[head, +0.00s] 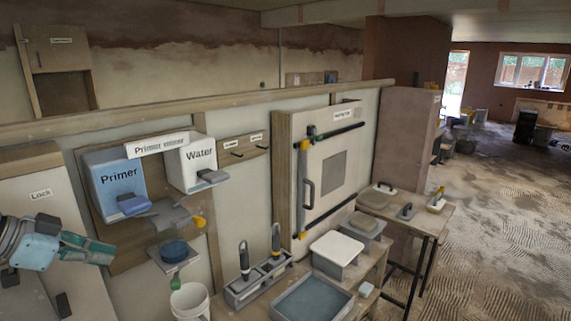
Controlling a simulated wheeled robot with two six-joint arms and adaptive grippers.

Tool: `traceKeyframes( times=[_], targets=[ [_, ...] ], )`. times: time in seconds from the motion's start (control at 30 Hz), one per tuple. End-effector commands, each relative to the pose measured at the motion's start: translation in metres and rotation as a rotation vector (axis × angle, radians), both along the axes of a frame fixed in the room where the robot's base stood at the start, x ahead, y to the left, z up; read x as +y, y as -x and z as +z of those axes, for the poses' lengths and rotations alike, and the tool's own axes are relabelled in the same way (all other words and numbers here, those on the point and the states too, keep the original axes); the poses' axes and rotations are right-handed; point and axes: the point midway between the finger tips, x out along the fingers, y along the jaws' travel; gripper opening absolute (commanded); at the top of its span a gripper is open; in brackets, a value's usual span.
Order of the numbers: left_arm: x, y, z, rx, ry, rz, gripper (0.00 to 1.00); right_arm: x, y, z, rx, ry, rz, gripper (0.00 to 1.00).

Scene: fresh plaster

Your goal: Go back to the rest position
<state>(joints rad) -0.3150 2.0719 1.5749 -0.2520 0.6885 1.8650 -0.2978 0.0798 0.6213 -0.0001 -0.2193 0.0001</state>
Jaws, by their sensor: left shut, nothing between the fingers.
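My left gripper (104,254) shows at the lower left of the head view, at the end of my pale blue and grey arm. Its green fingers are shut with nothing between them, and they point to the right. It hangs in front of the wall, left of the primer mixer (160,145) and apart from it. My right gripper is out of view.
The blue Primer box (115,178) and white Water box (191,165) hang above a blue bowl (174,250). A white bucket (190,300), a tool holder (258,280) and a grey tray (312,299) stand below. Open floor (490,220) lies to the right.

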Motion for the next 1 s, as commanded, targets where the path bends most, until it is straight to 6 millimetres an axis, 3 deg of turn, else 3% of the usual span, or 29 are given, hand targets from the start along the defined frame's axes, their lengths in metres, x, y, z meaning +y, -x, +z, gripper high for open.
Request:
traceKeyframes(
  times=[0.13, 0.27, 0.37, 0.4, 0.53, 0.63, 0.8, 0.97, 1.0],
  targets=[
    [0.005, -0.007, -0.054, -0.191, 0.079, 0.083, 0.0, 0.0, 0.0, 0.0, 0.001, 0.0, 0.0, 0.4],
    [0.01, -0.001, -0.112, -0.352, 0.097, 0.265, 0.0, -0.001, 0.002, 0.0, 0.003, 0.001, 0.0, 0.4],
    [0.013, 0.029, -0.178, -0.373, 0.035, 0.504, 0.0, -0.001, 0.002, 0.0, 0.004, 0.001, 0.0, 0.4],
    [0.01, 0.048, -0.207, -0.336, -0.006, 0.595, 0.0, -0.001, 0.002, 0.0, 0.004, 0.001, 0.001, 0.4],
    [-0.017, 0.112, -0.274, -0.13, -0.132, 0.772, 0.0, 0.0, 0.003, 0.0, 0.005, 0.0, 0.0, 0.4],
    [-0.045, 0.156, -0.304, 0.039, -0.19, 0.813, 0.0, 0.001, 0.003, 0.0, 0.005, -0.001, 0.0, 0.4],
    [-0.098, 0.219, -0.33, 0.299, -0.227, 0.789, 0.0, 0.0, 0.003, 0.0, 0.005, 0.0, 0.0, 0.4],
    [-0.152, 0.269, -0.334, 0.513, -0.214, 0.704, 0.0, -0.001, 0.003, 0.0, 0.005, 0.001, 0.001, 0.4],
    [-0.146, 0.264, -0.358, 0.52, -0.229, 0.707, 0.0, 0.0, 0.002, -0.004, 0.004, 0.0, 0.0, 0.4]
  ],
)
